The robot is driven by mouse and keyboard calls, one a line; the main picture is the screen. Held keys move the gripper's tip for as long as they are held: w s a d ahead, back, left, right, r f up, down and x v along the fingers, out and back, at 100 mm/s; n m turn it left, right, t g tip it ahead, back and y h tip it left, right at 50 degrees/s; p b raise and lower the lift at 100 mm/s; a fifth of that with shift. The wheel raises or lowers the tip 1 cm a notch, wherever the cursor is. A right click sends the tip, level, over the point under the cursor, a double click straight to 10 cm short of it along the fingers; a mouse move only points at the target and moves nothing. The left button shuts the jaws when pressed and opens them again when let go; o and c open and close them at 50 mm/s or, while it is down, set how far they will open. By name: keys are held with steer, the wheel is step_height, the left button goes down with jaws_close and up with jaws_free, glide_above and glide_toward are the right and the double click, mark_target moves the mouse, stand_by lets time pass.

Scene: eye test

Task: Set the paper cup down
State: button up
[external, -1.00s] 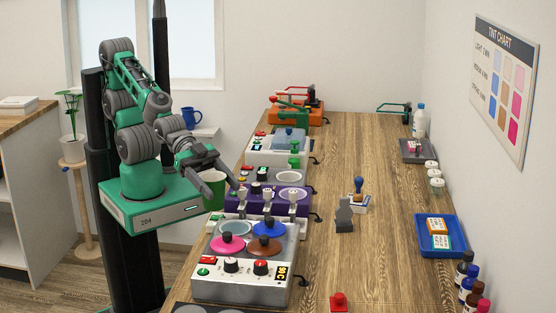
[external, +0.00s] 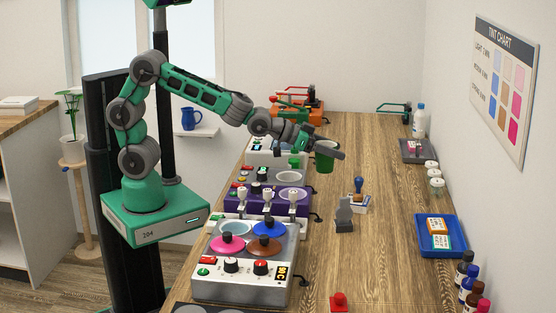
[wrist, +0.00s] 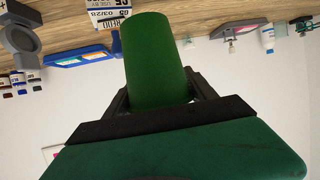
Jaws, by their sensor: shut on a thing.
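The green paper cup (external: 324,164) is held in my gripper (external: 328,150), above the wooden bench (external: 330,270). The gripper is shut on it, with a dark finger along its side. In the external view the cup looks roughly upright and appears clear of the bench top. In the wrist view the cup (wrist: 156,62) fills the middle, between the two dark fingers (wrist: 160,95). The inside of the cup is hidden there.
A blue-handled stamp (external: 358,190) and a grey stand (external: 344,215) are in front of the cup. A purple machine (external: 262,203) and other appliances line the left edge. A blue tray (external: 440,248) is at right. Bare wood lies between.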

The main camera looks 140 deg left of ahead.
steer(key=s+a+f+n+g+y, duration=0.1)
steer(key=s+a+f+n+g, duration=0.1)
steer(key=s+a, duration=0.45)
steer(key=shift+w+a+f+b, duration=0.15)
steer(key=shift+f+b, duration=0.65)
steer(key=shift+f, duration=0.85)
steer(key=shift+s+a+f+b, duration=0.15)
steer(key=shift+f+b, duration=0.65)
steer(key=shift+f, duration=0.85)
steer(key=shift+w, duration=0.1)
steer(key=shift+f+b, duration=0.5)
